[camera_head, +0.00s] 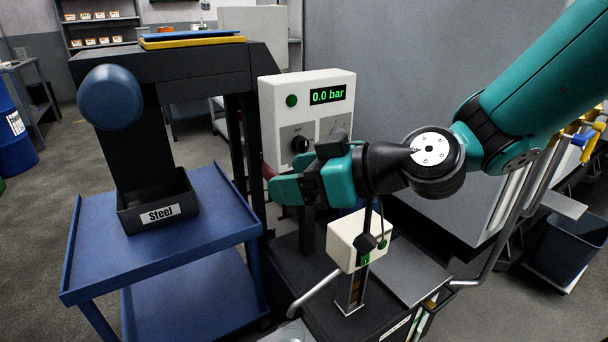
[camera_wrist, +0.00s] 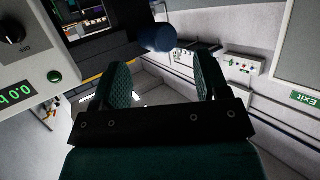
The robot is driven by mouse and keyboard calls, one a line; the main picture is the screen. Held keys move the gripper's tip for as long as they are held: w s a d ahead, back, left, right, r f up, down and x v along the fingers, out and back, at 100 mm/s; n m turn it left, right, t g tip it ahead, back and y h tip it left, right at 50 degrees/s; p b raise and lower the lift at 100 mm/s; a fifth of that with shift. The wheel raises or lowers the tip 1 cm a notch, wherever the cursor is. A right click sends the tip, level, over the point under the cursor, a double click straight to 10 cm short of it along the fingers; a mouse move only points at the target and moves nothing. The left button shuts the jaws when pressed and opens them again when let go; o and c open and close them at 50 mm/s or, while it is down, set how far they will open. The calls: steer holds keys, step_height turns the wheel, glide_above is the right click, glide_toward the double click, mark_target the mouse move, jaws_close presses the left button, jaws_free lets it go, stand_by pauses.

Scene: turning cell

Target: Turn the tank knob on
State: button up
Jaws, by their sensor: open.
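A white control panel (camera_head: 272,118) shows a green "0.0 bar" readout (camera_head: 328,95) and a round green button or lamp (camera_head: 291,101). A black knob (camera_head: 299,145) sits on its lower grey area; my arm hides part of the panel to its right, and I cannot read the knob labels. My gripper (camera_head: 274,187) is open and empty in front of the panel's lower left, fingers pointing left. In the wrist view the panel (camera_wrist: 35,50) is at the left edge with a black knob (camera_wrist: 12,25). The open fingers (camera_wrist: 162,80) are apart from it, with nothing between them.
A small white box (camera_head: 350,243) on a stand is under my wrist.

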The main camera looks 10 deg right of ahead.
steer(key=w+d+f+m+t+h+b, duration=0.2)
steer(key=w+d+f+t+b, duration=0.25)
steer(key=w+f+t, duration=0.2)
steer(key=m+t+h+b, duration=0.1)
steer(key=m+t+h, duration=0.2)
steer(key=h, duration=0.2)
glide_toward(305, 148)
steer(key=shift+g, duration=0.25)
steer(key=p+x, duration=0.2)
steer(key=p, duration=0.4)
steer(key=p+x, duration=0.3)
steer(key=p, duration=0.4)
steer(key=r+p+x, duration=0.1)
steer(key=p+x, duration=0.2)
steer(key=p, duration=0.4)
steer(key=shift+w, duration=0.1)
steer(key=shift+f+p+x, duration=0.15)
steer(key=shift+p+x, duration=0.45)
steer(key=shift+p, duration=0.1)
steer(key=shift+f+p+x, duration=0.15)
steer(key=shift+p+x, duration=0.4)
steer(key=shift+p, duration=0.1)
steer(key=c, duration=0.9)
